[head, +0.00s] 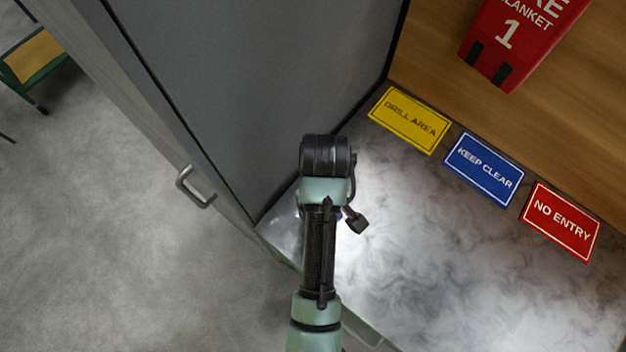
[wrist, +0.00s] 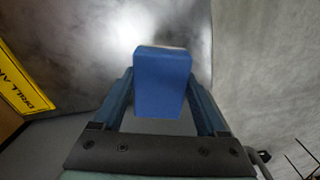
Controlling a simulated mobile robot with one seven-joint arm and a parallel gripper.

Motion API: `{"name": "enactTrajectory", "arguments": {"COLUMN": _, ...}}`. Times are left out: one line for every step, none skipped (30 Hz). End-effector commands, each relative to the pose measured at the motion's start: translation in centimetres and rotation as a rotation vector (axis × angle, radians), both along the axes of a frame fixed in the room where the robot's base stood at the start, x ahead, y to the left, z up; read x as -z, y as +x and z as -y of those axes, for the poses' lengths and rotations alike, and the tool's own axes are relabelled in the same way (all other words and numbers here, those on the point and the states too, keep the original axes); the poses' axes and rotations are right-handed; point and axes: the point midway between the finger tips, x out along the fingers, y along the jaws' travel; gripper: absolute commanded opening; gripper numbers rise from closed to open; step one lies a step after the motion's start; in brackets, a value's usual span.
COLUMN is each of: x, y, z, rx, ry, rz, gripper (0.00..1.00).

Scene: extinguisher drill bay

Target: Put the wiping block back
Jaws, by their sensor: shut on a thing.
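The wiping block (wrist: 162,85) is a blue block with a pale strip along its far top edge. In the wrist view it sits between the two fingers of my gripper (wrist: 161,92), which is shut on it. Grey marbled worktop shows behind it; whether the block touches that surface I cannot tell. In the head view my own arm hides the gripper and nearly all of the block, over the left end of the worktop (head: 440,260) beside the grey panel. No place marked for the block can be made out.
A yellow DRILL AREA sign (head: 409,120), blue KEEP CLEAR sign (head: 484,169) and red NO ENTRY sign (head: 560,221) line the worktop's back. A red fire blanket case (head: 520,40) is on the wooden wall. A tall grey panel (head: 270,80) with a handle (head: 194,188) stands left. The front worktop is clear.

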Motion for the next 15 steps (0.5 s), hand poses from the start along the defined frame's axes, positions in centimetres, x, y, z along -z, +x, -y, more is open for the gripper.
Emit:
{"name": "enactTrajectory", "arguments": {"x": -0.2, "y": -0.2, "z": 0.1, "rx": -0.070, "ry": 0.000, "rz": -0.002, "gripper": 0.30}}
{"name": "enactTrajectory", "arguments": {"x": -0.2, "y": -0.3, "z": 0.1, "rx": -0.112, "ry": 0.000, "rz": -0.002, "gripper": 0.30}}
{"name": "enactTrajectory", "arguments": {"x": -0.1, "y": -0.4, "z": 0.1, "rx": -0.163, "ry": 0.001, "rz": -0.003, "gripper": 0.30}}
{"name": "enactTrajectory", "arguments": {"x": -0.1, "y": -0.5, "z": 0.1, "rx": -0.195, "ry": 0.000, "rz": -0.003, "gripper": 0.30}}
{"name": "enactTrajectory", "arguments": {"x": -0.1, "y": -0.5, "z": 0.1, "rx": -0.223, "ry": 0.000, "rz": -0.002, "gripper": 0.30}}
{"name": "enactTrajectory", "arguments": {"x": 0.0, "y": -0.6, "z": 0.1, "rx": -0.254, "ry": 0.000, "rz": -0.002, "gripper": 0.30}}
{"name": "enactTrajectory", "arguments": {"x": 0.1, "y": -0.6, "z": 0.1, "rx": -0.271, "ry": 0.000, "rz": -0.002, "gripper": 0.30}}
{"name": "enactTrajectory", "arguments": {"x": 0.3, "y": -0.6, "z": 0.1, "rx": -0.285, "ry": 0.000, "rz": -0.002, "gripper": 0.30}}
{"name": "enactTrajectory", "arguments": {"x": 0.7, "y": -0.7, "z": 0.1, "rx": -0.297, "ry": 0.001, "rz": -0.005, "gripper": 0.30}}
{"name": "enactTrajectory", "arguments": {"x": 1.1, "y": -0.7, "z": 0.2, "rx": -0.304, "ry": 0.001, "rz": -0.005, "gripper": 0.30}}
{"name": "enactTrajectory", "arguments": {"x": 1.7, "y": -0.8, "z": 0.1, "rx": -0.306, "ry": 0.001, "rz": -0.006, "gripper": 0.30}}
{"name": "enactTrajectory", "arguments": {"x": 2.5, "y": -0.8, "z": 0.1, "rx": -0.308, "ry": 0.001, "rz": -0.006, "gripper": 0.30}}
{"name": "enactTrajectory", "arguments": {"x": 3.1, "y": -0.8, "z": 0.1, "rx": -0.308, "ry": 0.001, "rz": -0.007, "gripper": 0.30}}
{"name": "enactTrajectory", "arguments": {"x": 3.6, "y": -0.8, "z": 0.1, "rx": -0.307, "ry": 0.002, "rz": -0.007, "gripper": 0.30}}
{"name": "enactTrajectory", "arguments": {"x": 4.3, "y": -0.8, "z": 0.1, "rx": -0.307, "ry": 0.001, "rz": -0.006, "gripper": 0.30}}
